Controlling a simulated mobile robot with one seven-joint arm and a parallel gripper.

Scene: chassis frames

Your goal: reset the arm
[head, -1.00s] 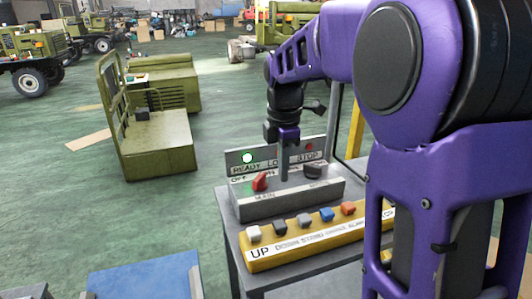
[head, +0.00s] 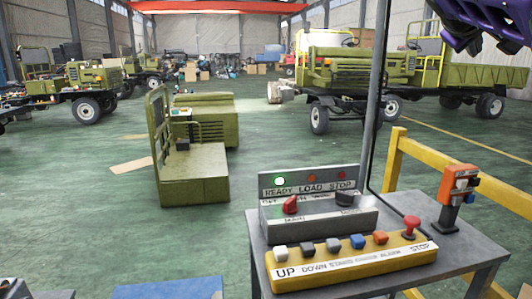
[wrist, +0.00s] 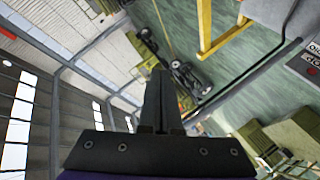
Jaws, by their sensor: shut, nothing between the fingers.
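My gripper (wrist: 160,105) shows in the wrist view with its two dark fingers together and nothing between them. It points out over the hall, which appears strongly tilted there. A grey control box (head: 318,218) stands on the table with a lit green lamp, a red knob and a black knob. A yellow button panel (head: 350,268) lies in front of it with several coloured buttons and a red stop button.
The grey metal table (head: 468,245) fills the lower right. A thin dark post (head: 373,110) rises behind it. A yellow rail (head: 440,160) and an orange switch box (head: 458,185) stand at the right. Green vehicles (head: 360,68) stand farther back.

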